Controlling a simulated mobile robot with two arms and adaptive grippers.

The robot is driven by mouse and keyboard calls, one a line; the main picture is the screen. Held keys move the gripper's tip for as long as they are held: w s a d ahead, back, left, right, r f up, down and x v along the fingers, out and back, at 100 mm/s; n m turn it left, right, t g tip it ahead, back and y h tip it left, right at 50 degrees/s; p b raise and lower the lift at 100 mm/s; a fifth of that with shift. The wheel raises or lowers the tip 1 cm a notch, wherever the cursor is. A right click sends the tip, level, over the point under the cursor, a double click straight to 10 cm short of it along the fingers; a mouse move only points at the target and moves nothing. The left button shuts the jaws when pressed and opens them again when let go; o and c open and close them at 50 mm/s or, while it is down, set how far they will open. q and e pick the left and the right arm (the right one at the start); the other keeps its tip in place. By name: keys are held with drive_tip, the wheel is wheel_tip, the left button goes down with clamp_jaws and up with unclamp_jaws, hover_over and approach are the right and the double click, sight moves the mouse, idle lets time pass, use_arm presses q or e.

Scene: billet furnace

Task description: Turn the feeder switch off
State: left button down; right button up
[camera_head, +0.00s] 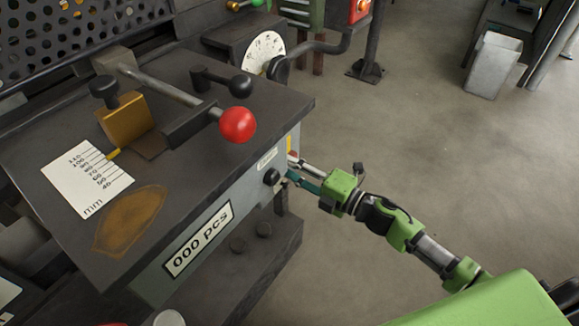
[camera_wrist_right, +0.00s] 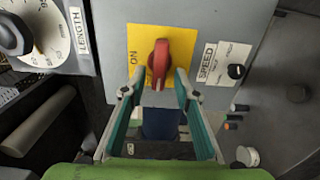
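The feeder switch is a red knob (camera_wrist_right: 160,60) on a yellow plate (camera_wrist_right: 142,36) marked "ON", on the grey side panel of the machine. Its handle stands upright in the right wrist view. In the head view a sliver of the yellow plate (camera_head: 292,145) shows at the cabinet's end; the red knob cannot be made out there. My right gripper (camera_wrist_right: 158,84) is open, with one finger on each side of the knob's lower part. Contact cannot be told. In the head view my right gripper (camera_head: 296,172) is close to that panel. My left gripper is not in view.
A "SPEED" knob (camera_wrist_right: 236,71) sits right of the switch, and a "LENGTH" dial (camera_wrist_right: 18,34) sits left. The machine's dark top (camera_head: 190,165) carries a red ball lever (camera_head: 238,125). A grey bin (camera_head: 494,65) stands far right; the floor between is clear.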

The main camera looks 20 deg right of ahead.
drive_tip(key=shift+s+d, duration=0.1)
drive_tip(key=v, duration=1.1)
drive_tip(key=shift+s+d, duration=0.3)
